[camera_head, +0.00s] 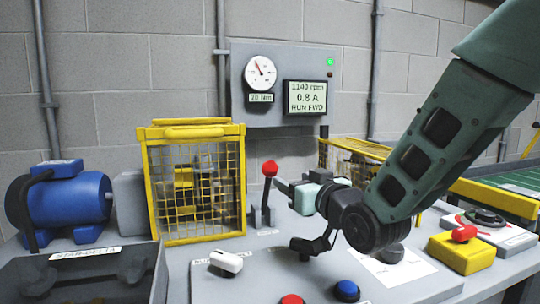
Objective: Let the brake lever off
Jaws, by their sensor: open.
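The lever (266,196) with a red knob stands nearly upright in a grey bracket on the grey bench, in front of the wall panel. I take it to be the brake lever; the label at its foot is too small to read. My gripper (281,186) is open, with its fingertips just right of the lever, a little below the knob. I cannot tell whether they touch it. My arm comes in from the upper right.
A yellow mesh cage (194,184) stands close left of the lever. The wall panel (275,118) has a gauge and a display reading "1140 rpm, 0.8 A, RUN FWD". A white switch (226,261), red button (291,299) and blue button (347,290) sit in front.

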